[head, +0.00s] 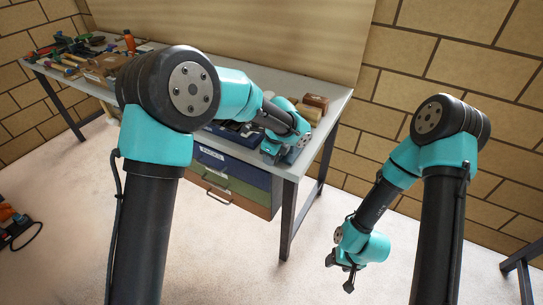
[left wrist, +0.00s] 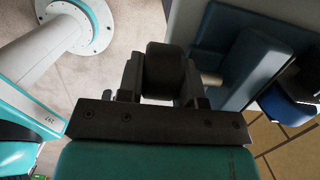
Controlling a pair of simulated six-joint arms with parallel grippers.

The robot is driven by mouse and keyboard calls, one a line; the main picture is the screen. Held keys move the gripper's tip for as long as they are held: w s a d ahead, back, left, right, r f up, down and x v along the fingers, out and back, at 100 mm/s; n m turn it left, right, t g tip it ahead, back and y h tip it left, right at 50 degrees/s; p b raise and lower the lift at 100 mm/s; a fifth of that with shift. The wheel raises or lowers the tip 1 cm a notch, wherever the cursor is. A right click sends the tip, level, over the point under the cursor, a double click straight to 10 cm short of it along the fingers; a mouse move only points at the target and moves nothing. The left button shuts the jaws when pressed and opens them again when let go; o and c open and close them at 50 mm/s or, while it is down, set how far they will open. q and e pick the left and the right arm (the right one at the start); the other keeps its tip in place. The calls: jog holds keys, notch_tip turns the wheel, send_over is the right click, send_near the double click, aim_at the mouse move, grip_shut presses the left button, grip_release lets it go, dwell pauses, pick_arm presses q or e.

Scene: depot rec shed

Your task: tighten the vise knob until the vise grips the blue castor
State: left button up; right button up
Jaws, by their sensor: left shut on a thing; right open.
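My left gripper (left wrist: 160,88) is shut on the dark vise knob (left wrist: 165,66), which sits between its two fingers in the left wrist view. A short metal shaft runs from the knob to the blue-grey vise (left wrist: 246,62). The blue castor (left wrist: 288,107), with a dark part on top, shows at the right, beside the vise and partly cut by the frame. I cannot tell whether the vise touches it. In the head view my left gripper (head: 283,150) is at the bench's front right edge, and the arm hides much there. My right gripper (head: 341,274) is open and empty, low over the floor.
The grey bench (head: 325,112) has drawers (head: 234,172) under it. Tools and boxes crowd its far left end, with an orange bottle (head: 129,41). A brown box (head: 315,102) stands near its right end. The floor around my right gripper is clear.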

pick_arm(q)
jog(key=shift+y, duration=0.3)
jog(key=o, duration=0.9)
jog(key=shift+o, duration=0.2)
jog(key=v, duration=1.7)
jog(key=shift+s+r, duration=0.2)
